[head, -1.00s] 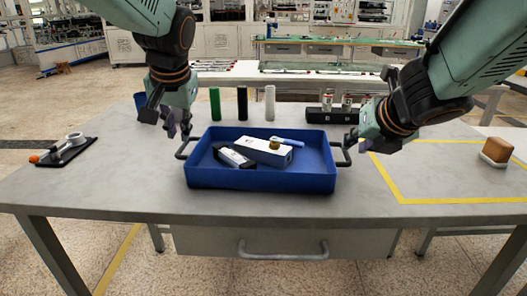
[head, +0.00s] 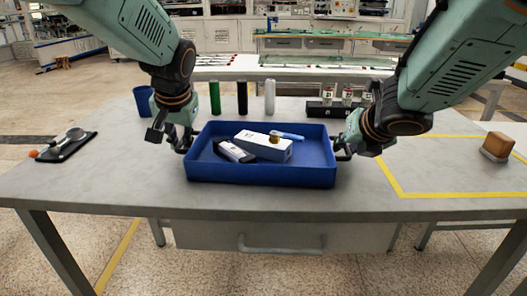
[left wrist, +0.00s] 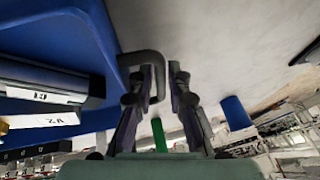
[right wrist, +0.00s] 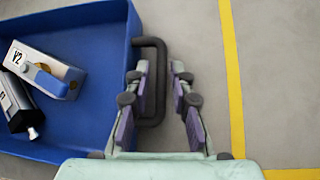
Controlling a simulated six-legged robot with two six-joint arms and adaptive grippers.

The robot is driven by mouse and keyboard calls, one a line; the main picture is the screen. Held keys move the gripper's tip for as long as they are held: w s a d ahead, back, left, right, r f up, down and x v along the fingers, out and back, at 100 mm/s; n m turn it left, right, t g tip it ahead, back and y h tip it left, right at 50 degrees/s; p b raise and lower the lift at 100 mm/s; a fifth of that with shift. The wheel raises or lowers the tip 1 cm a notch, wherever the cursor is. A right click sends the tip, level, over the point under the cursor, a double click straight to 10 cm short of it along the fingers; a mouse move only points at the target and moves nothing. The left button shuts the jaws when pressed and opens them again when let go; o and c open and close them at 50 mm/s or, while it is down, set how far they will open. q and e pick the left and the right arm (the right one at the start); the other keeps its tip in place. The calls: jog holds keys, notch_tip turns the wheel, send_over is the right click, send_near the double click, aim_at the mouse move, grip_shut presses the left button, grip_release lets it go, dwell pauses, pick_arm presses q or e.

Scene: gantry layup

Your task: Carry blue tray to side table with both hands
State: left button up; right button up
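My left gripper (head: 175,142) is at the tray's left handle. In the left wrist view its fingers (left wrist: 163,85) are apart, with the dark handle (left wrist: 136,58) reaching between them. My right gripper (head: 347,145) is at the right handle. In the right wrist view its fingers (right wrist: 161,80) are apart, with the handle's outer bar (right wrist: 158,60) between them. The grippers mostly hide both handles in the head view.
Behind the tray stand green (head: 214,97), black (head: 242,98) and white (head: 269,97) cylinders, a blue cup (head: 143,101) and a black rack (head: 325,109). A yellow-outlined area (head: 430,165) lies right, with a brown block (head: 497,145) beyond. A black pad (head: 66,146) lies left.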

pick_arm(q)
jog(key=shift+w+f, duration=0.25)
jog(key=shift+f, duration=0.35)
pick_arm(e)
jog(key=shift+w+f, duration=0.45)
pick_arm(q)
jog(key=shift+a, duration=0.1)
grip_shut()
pick_arm(e)
grip_shut()
pick_arm(q)
jog(key=shift+w, duration=0.1)
pick_arm(e)
jog(key=shift+w, duration=0.1)
